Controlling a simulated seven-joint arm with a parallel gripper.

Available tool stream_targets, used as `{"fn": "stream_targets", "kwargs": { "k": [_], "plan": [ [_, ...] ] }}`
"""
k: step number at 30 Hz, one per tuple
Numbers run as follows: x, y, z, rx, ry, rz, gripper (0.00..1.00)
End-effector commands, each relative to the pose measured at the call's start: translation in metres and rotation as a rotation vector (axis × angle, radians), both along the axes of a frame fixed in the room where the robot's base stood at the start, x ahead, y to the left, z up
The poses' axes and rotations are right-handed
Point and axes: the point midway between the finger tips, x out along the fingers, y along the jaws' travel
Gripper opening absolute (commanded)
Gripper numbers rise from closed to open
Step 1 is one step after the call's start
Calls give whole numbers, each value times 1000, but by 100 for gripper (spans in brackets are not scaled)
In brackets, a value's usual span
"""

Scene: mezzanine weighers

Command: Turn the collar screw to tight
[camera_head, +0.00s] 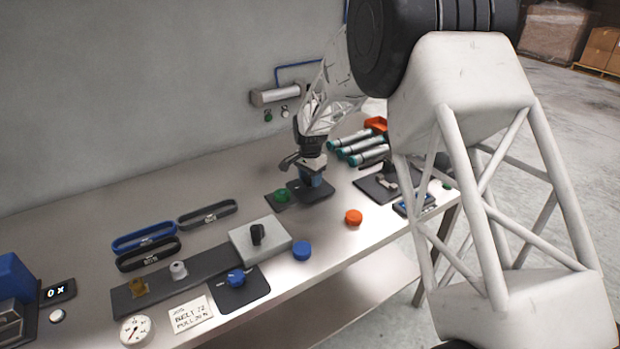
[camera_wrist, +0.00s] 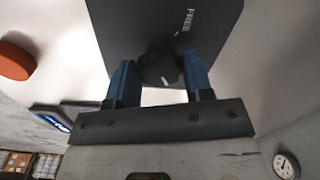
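A dark round knob (camera_wrist: 160,68) with a short white mark sits on a dark plate (camera_wrist: 135,30) in the wrist view; I take it to be the collar screw. The word FREE is printed on the plate, and the mark points away from it, towards my gripper's base. No TIGHT label is visible. My gripper (camera_wrist: 160,72) has its two blue fingers on either side of the knob, with no clear gap at the fingertips. In the head view my gripper (camera_head: 314,180) is down at the dark plate (camera_head: 322,195), and it hides the knob.
A green button on a dark base (camera_head: 281,196) stands close left of my gripper. Teal-ended cylinders (camera_head: 360,147) lie behind right. An orange cap (camera_head: 353,217) and a blue cap (camera_head: 301,251) stand towards the front edge. A grey box with a black knob (camera_head: 258,236) is front left.

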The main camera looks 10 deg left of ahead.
Motion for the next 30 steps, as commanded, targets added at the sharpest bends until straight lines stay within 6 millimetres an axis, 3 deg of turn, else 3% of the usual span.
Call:
{"fn": "stream_targets", "kwargs": {
  "k": [1,4,17,30],
  "plan": [
    [0,0,0,0,0,0,55],
    [0,0,0,0,0,0,70],
    [0,0,5,0,-1,1,70],
    [0,0,54,1,-3,1,70]
  ]
}}
